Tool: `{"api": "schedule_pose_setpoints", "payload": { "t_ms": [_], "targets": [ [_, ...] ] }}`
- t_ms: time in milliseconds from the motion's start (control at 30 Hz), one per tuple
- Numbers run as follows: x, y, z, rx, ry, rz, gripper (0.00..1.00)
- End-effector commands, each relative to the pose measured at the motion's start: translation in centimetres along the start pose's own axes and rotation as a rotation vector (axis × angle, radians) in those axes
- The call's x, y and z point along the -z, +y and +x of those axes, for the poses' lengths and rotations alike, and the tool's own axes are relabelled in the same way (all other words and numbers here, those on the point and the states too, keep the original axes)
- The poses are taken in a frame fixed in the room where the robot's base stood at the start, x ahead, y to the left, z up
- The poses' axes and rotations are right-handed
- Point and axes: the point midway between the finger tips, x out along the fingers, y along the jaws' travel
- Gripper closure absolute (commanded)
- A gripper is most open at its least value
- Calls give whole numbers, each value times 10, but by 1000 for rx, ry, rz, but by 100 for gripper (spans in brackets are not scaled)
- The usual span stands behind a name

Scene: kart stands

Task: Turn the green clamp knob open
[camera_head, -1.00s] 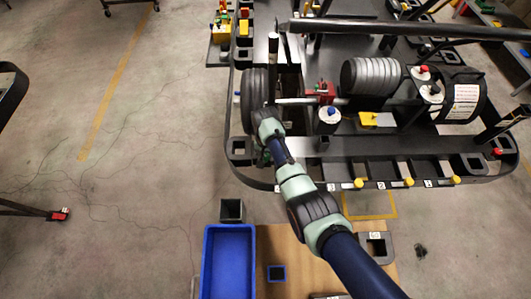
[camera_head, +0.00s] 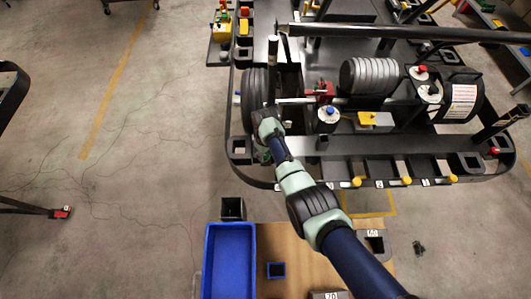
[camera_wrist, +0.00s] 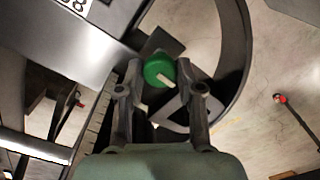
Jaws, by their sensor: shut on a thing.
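The green clamp knob (camera_wrist: 157,68) is round, with a pale bar mark on its face, and sits between my fingertips in the wrist view. My gripper (camera_wrist: 160,75) is shut on it, one finger on each side. In the head view my arm reaches to the kart's left front, beside the dark tyre (camera_head: 254,88). My wrist hides most of the knob and fingertips there.
The kart's curved dark bumper rail (camera_head: 330,185) runs close by the gripper. A red block (camera_head: 320,92) and a white canister with a blue cap (camera_head: 328,118) stand to its right.

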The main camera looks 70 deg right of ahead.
Motion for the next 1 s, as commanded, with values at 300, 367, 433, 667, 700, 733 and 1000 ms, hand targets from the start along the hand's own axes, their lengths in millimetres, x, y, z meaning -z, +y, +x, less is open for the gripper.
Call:
{"api": "schedule_pose_setpoints", "payload": {
  "t_ms": [300, 367, 433, 667, 700, 733, 1000],
  "targets": [
    [0, 0, 0, -1, 1, -97, 98],
    [0, 0, 0, -1, 1, -104, 98],
    [0, 0, 0, -1, 1, -109, 98],
    [0, 0, 0, 0, 1, -112, 98],
    [0, 0, 0, -1, 1, -111, 98],
    [0, 0, 0, -1, 1, -111, 98],
    [0, 0, 0, 0, 1, -110, 38]
  ]
}}
